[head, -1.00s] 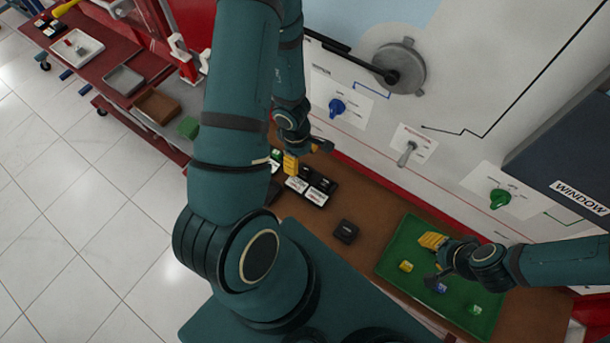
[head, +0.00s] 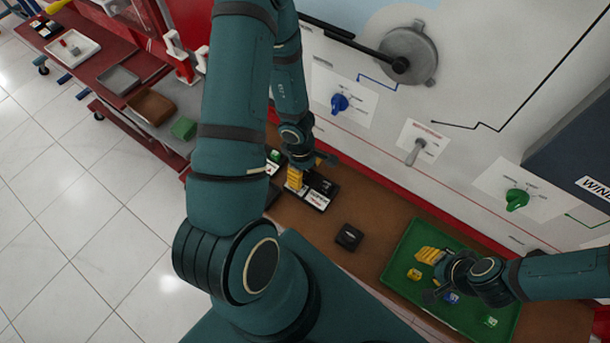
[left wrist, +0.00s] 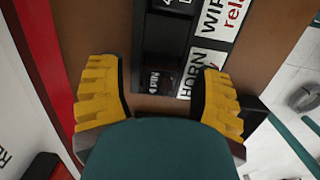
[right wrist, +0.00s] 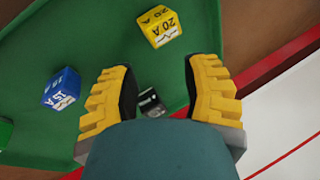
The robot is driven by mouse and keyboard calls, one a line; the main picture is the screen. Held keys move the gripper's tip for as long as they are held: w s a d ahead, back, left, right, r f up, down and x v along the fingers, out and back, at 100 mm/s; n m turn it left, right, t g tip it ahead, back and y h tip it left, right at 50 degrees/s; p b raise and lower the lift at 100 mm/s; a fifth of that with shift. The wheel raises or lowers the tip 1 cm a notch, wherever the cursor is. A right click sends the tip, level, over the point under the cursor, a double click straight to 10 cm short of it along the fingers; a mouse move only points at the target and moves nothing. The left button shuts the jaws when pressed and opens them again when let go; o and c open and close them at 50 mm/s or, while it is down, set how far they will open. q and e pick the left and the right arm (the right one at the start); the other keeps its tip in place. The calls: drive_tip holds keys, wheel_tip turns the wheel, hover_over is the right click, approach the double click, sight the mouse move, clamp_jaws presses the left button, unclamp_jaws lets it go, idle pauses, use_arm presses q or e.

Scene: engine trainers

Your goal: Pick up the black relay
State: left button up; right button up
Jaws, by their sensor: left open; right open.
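A small black block with a pale marking, which looks like the black relay (right wrist: 150,102), lies on the green tray (right wrist: 95,45) in the right wrist view. It sits between the open fingers of my right gripper (right wrist: 165,92), with no contact visible. In the head view my right gripper (head: 430,274) is low over the tray and hides this block. My left gripper (head: 298,178) is open over a black holder with white labels (head: 318,199). In the left wrist view, my left gripper's fingers (left wrist: 165,92) straddle the holder's end, beside the HORN label.
Yellow (right wrist: 160,28), blue (right wrist: 62,88) and green (head: 490,320) fuse blocks lie on the tray. A separate black block (head: 348,237) sits on the brown bench between the grippers. The switch panel (head: 465,150) rises behind the bench.

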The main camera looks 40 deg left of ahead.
sight(305, 172)
use_arm(q)
drive_tip(key=c, duration=1.1)
drive_tip(key=shift+r, duration=0.1)
use_arm(e)
drive_tip(key=shift+r, duration=0.1)
use_arm(q)
wheel_tip(305, 172, up, 8)
drive_tip(key=p, duration=0.7)
drive_tip(key=shift+r, duration=0.1)
drive_tip(key=shift+r+p, duration=3.1)
drive_tip(key=shift+r, duration=0.75)
use_arm(e)
wheel_tip(305, 172, up, 14)
drive_tip(key=w, duration=0.1)
drive_tip(key=shift+d, duration=0.25)
drive_tip(key=shift+w, duration=0.1)
